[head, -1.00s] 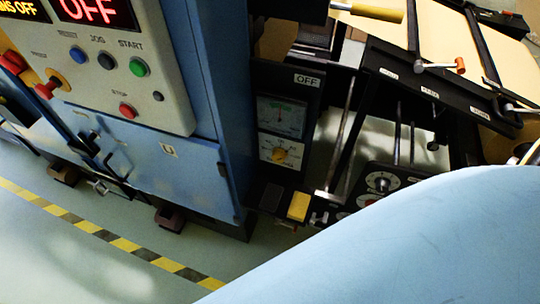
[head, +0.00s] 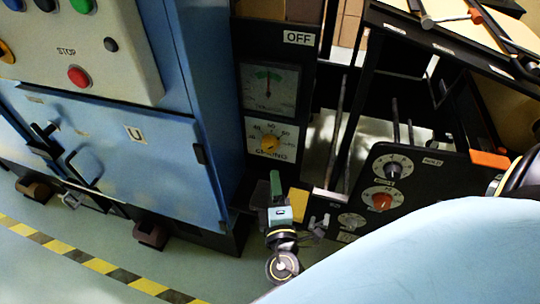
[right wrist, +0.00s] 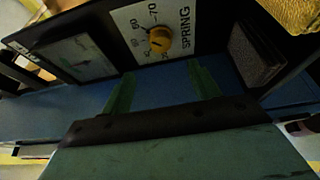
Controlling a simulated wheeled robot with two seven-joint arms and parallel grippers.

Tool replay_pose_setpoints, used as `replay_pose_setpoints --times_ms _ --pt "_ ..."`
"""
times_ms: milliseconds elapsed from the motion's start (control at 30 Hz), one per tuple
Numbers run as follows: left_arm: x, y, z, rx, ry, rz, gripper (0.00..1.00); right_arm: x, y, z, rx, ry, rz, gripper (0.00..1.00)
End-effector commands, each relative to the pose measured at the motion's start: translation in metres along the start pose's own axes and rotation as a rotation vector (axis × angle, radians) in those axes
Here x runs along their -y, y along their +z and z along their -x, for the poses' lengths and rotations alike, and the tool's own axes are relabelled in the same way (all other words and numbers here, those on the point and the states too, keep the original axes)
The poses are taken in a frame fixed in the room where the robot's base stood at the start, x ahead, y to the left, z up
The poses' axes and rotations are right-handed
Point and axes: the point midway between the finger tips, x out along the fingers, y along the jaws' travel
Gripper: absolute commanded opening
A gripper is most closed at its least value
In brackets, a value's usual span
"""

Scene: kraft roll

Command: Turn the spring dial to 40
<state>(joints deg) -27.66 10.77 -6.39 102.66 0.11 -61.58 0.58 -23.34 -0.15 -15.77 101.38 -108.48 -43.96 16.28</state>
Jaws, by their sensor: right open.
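The spring dial is a yellow-orange knob (head: 269,143) on a white scale plate, low on the dark panel beside the blue cabinet. In the right wrist view the knob (right wrist: 160,40) sits ahead of my fingers, with SPRING printed beside it and numbers around it. I cannot read its exact setting. My right gripper (head: 277,184) is below the plate in the head view. In the right wrist view its two green fingers (right wrist: 161,72) are apart and empty, with the knob beyond their tips and not touched. My left gripper is not in view.
A needle gauge (head: 268,88) sits above the dial, under an OFF label. A black panel with a dark knob (head: 393,170) and an orange-red knob (head: 381,201) stands to the right. The blue cabinet (head: 120,150) is at left. A yellow block (head: 299,211) lies behind my right gripper.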

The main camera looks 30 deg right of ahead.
Motion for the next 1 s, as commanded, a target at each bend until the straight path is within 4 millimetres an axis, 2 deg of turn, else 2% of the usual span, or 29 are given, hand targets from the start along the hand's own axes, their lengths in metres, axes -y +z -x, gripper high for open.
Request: replay_pose_setpoints --times_ms 300,500,700,1000 --pt "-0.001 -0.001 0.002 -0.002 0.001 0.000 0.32 0.000 0.000 -0.066 0.002 0.000 -0.002 0.61" --pt "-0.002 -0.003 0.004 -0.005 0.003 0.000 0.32 0.000 0.000 -0.102 0.001 -0.002 0.000 0.61" --pt "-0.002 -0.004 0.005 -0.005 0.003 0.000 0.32 0.001 0.000 -0.119 0.000 -0.004 0.000 0.61" --pt "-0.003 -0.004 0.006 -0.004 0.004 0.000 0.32 0.001 0.000 -0.122 -0.001 -0.004 0.000 0.61"
